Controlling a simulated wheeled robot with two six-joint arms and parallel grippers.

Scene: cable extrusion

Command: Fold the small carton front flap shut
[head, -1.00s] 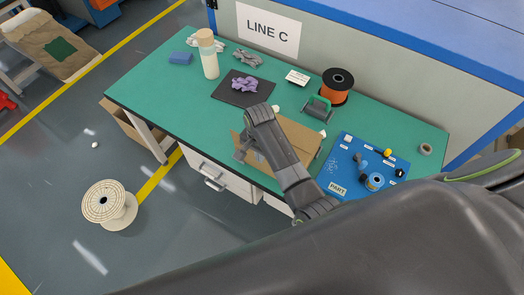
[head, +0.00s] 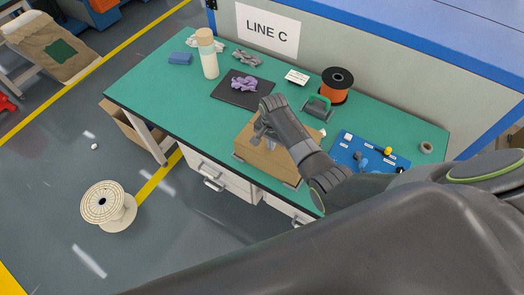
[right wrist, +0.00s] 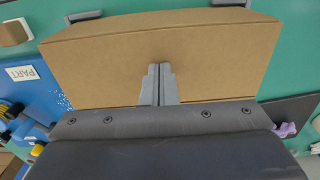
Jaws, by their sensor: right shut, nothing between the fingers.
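The small brown carton (head: 262,160) sits at the front edge of the green table. Its top looks covered by flat cardboard, with no opening visible; my arm hides its back right part. In the right wrist view the carton (right wrist: 105,65) shows as a broad brown panel with a crease near its far edge. I cannot tell if the front flap lies fully flat. My right gripper (head: 258,134) is shut and empty over the carton top. Its fingers (right wrist: 159,68) point at the panel; contact is unclear. My left gripper is not in view.
Grey brackets (right wrist: 230,3) stand at the carton's edge. A blue board (head: 352,146) with small parts lies to the right.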

